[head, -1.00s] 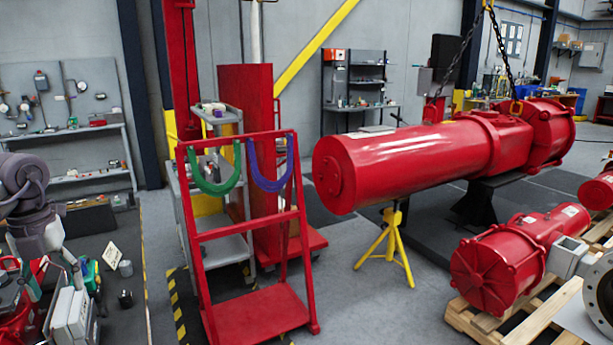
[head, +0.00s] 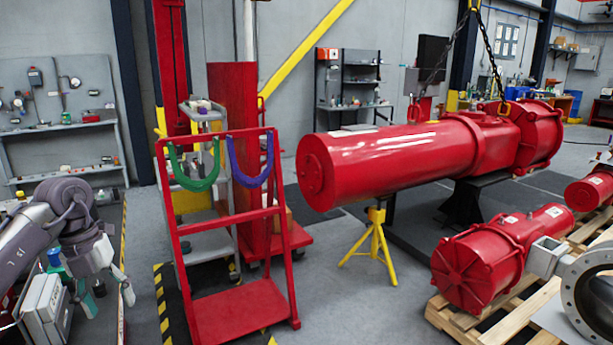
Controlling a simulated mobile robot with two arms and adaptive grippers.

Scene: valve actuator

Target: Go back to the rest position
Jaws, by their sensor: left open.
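My left arm (head: 68,208) comes in at the left edge, grey and purple-grey, and bends downward. My left gripper (head: 108,297) hangs at its end, pointing down, with its fingers apart. I see nothing held between them. It is in front of the cluttered bench at the lower left, left of the red cart. Whether its fingertips touch anything there, I cannot tell. My right gripper is not in view.
A red cart (head: 236,310) with a green sling (head: 195,182) and a blue sling (head: 251,180) stands right of my left gripper. A large red actuator (head: 400,165) rests on a yellow stand (head: 373,245). A smaller red actuator (head: 480,265) lies on a pallet (head: 470,330).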

